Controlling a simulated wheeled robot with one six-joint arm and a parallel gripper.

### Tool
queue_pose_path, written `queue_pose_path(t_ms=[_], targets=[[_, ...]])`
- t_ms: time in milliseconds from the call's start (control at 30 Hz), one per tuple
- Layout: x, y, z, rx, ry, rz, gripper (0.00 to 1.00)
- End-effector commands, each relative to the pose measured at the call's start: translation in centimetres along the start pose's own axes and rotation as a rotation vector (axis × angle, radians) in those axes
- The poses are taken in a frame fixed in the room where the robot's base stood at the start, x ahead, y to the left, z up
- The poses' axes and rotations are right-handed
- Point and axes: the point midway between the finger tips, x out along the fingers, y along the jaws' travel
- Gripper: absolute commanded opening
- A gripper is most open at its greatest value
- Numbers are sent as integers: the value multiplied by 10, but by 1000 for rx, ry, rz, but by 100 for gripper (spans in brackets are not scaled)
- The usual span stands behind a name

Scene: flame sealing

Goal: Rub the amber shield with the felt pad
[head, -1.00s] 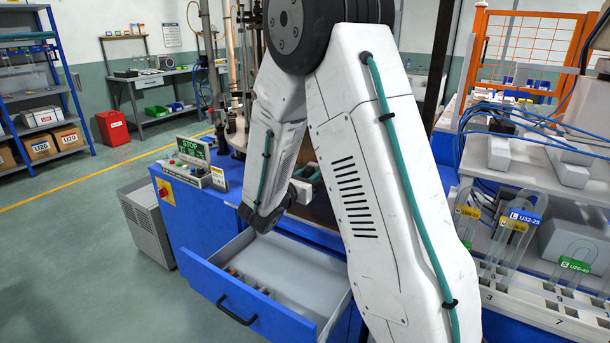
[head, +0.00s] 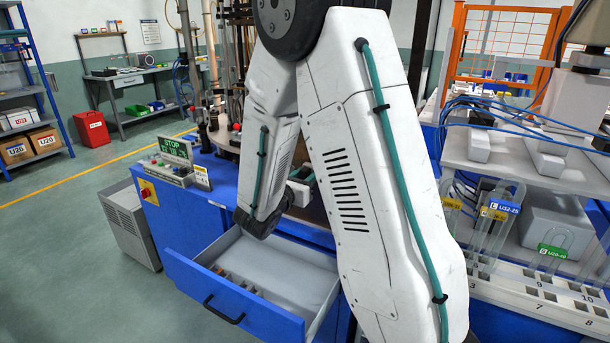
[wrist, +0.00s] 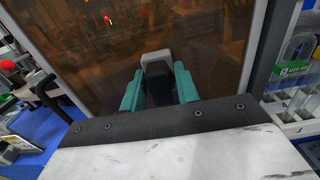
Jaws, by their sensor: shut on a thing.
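The amber shield (wrist: 195,40) is a see-through brown panel with a pale frame, filling most of the wrist view. My gripper (wrist: 158,82), with teal fingers, is shut on a dark block with a light grey face, which I take to be the felt pad (wrist: 156,58). The pad's grey end points at the shield and overlaps it in the picture. I cannot tell whether it touches.
An open blue drawer (head: 235,317) juts out below my arm. A control box with a STOP display (head: 174,148) stands left of it. At the right is a white rack (head: 505,287) with glass tubes. The floor at the left is clear.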

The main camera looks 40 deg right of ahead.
Motion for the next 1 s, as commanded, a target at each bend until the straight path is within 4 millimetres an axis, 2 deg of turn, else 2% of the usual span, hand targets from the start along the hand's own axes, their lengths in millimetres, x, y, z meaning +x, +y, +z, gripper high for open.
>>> queue_pose_path(t_ms=[100,400,867,1000], targets=[[-15,3,0,0,0,9,8],[-44,3,0,0,0,10,8],[-50,2,0,0,0,7,8],[-58,2,0,-1,1,9,8]])
